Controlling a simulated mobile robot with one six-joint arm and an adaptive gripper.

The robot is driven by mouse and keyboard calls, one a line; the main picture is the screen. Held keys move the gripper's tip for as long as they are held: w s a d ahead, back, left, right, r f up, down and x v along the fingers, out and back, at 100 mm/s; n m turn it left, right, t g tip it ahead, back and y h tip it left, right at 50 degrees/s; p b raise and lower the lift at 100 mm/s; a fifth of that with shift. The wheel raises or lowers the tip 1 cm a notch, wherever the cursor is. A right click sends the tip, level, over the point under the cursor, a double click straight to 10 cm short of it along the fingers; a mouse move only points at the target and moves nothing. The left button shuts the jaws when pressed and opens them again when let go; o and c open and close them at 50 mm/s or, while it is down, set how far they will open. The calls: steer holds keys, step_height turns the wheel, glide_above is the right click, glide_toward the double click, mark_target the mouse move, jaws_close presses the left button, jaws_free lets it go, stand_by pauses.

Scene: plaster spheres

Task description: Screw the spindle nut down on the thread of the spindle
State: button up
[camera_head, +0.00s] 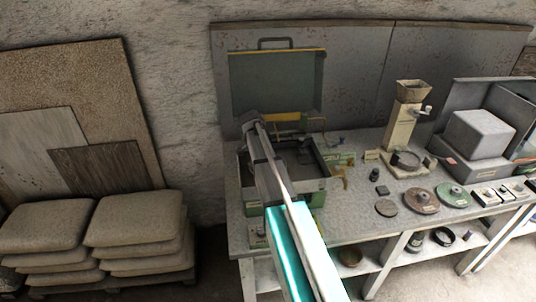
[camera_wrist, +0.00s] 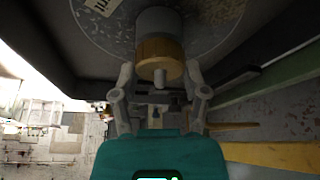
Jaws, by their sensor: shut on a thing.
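In the wrist view, my gripper (camera_wrist: 159,76) has its two fingers on either side of a brass-coloured round piece, which I take for the spindle nut (camera_wrist: 160,58). It is shut on this piece. A thin grey pin, seemingly the spindle (camera_wrist: 160,77), shows at the centre of the nut. A wider grey cylinder (camera_wrist: 158,21) is behind the nut, against a large grey disc (camera_wrist: 215,22) with a pale label. The thread itself is not visible. In the head view, my arm reaches over the open metal case on the bench and hides the nut, the spindle and my gripper.
The open case (camera_head: 313,186) has its lid (camera_head: 278,84) raised behind it. To its right on the bench (camera_head: 350,222) are a mill with a hopper (camera_head: 404,115), a reddish disc (camera_head: 421,201), a green disc (camera_head: 453,196) and a grey block (camera_head: 478,134). Stacked sacks (camera_head: 135,222) stand left.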

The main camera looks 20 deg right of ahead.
steer(key=shift+a, duration=0.1)
steer(key=o, duration=1.3)
steer(key=shift+o, duration=0.2)
steer(key=shift+c, duration=1.4)
steer(key=shift+n, duration=0.3)
